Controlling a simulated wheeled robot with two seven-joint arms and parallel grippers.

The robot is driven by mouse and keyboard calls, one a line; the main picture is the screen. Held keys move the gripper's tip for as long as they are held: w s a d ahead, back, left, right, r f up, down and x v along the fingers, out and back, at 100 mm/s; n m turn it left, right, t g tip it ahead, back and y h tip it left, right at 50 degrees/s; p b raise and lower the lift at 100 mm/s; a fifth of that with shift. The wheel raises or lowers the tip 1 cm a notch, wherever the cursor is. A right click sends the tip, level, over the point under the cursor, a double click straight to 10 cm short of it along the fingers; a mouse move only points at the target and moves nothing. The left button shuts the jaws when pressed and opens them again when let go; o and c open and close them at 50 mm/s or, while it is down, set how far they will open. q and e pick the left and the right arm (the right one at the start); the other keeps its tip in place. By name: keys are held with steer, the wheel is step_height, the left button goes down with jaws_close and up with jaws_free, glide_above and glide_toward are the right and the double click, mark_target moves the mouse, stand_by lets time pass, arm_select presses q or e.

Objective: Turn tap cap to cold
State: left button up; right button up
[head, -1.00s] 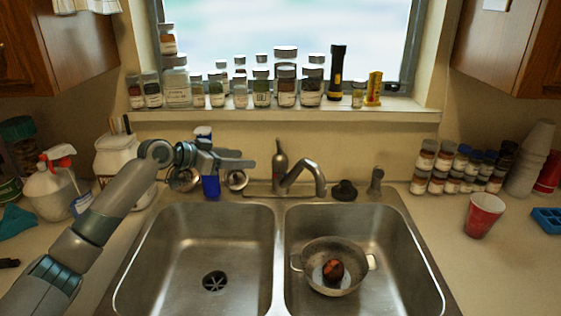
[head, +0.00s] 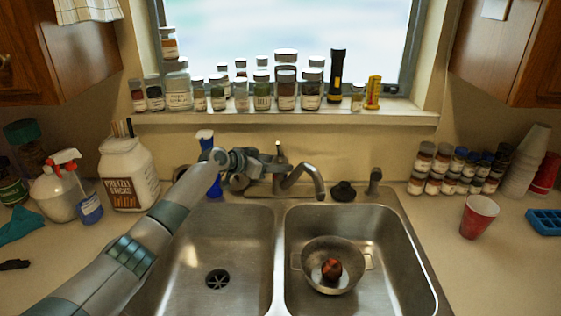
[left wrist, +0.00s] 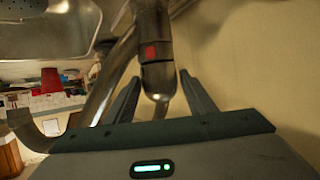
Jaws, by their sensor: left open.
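The metal tap (head: 305,178) stands behind the divider of the double sink, its spout curving to the right. Its cap is largely hidden by my left gripper (head: 284,163) in the head view, with only its tip showing above. In the left wrist view, the tap cap (left wrist: 158,78) is a rounded metal body with a red mark on its side. My left gripper (left wrist: 159,76) is open, with one finger on each side of the cap. I cannot tell whether either finger touches it. My right gripper is in neither view.
A pot (head: 345,252) with a reddish-brown round thing inside sits in the right basin. A blue spray bottle (head: 205,145) stands behind my left arm. Jars (head: 285,88) line the sill above. A red cup (head: 479,217) stands at the right. The left basin is empty.

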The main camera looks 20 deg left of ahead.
arm_select(q)
steer(key=shift+w+d+f, duration=0.2)
steer(key=shift+w+d, duration=0.1)
steer(key=shift+w, duration=0.1)
steer(key=shift+w+f, duration=0.1)
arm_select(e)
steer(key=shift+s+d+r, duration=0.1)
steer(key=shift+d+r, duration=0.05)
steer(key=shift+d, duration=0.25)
arm_select(q)
steer(key=c, duration=0.8)
steer(key=shift+o, duration=0.2)
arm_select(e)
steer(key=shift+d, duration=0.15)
